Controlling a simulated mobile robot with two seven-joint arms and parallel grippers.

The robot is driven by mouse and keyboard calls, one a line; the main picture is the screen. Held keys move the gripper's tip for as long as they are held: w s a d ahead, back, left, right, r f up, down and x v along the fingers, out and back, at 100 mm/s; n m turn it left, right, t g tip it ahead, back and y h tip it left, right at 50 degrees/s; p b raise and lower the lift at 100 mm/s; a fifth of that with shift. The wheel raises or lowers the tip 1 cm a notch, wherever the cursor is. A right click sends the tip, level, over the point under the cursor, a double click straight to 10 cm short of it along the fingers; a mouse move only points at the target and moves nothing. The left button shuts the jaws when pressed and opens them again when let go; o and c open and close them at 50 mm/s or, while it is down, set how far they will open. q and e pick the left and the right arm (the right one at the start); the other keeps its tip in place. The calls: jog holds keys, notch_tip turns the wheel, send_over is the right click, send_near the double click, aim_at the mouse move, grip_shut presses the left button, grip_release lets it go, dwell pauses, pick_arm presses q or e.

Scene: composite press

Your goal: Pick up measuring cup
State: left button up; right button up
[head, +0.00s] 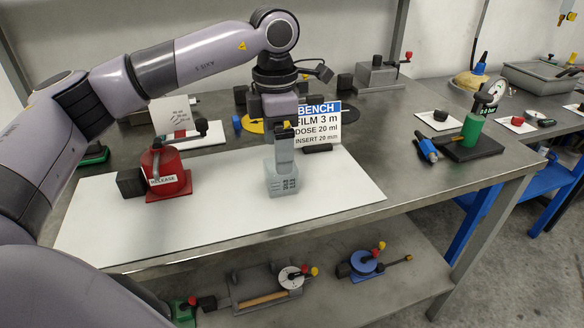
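The measuring cup (282,184) is a small translucent grey cup with dark markings on its front. It is at the middle of the white board, and I cannot tell whether it touches the board. My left arm reaches in from the left and bends down, so my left gripper (284,154) points down right at the cup's top. The gripper covers the cup's rim. Its finger gap is not clear from this side, so I cannot tell whether it is open or closed on the cup. My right gripper is not in view.
A red container labelled RELEASE (168,177) stands left of the cup on the white board (225,215). A BENCH sign (318,124) stands close behind the cup. A green cylinder on a dark base (472,130) is at the right. The board's right part is clear.

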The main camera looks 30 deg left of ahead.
pick_arm(q)
jog(key=f, duration=0.7)
jog(key=shift+a, duration=0.2)
jog(key=shift+r, duration=0.1)
jog(key=c, duration=1.2)
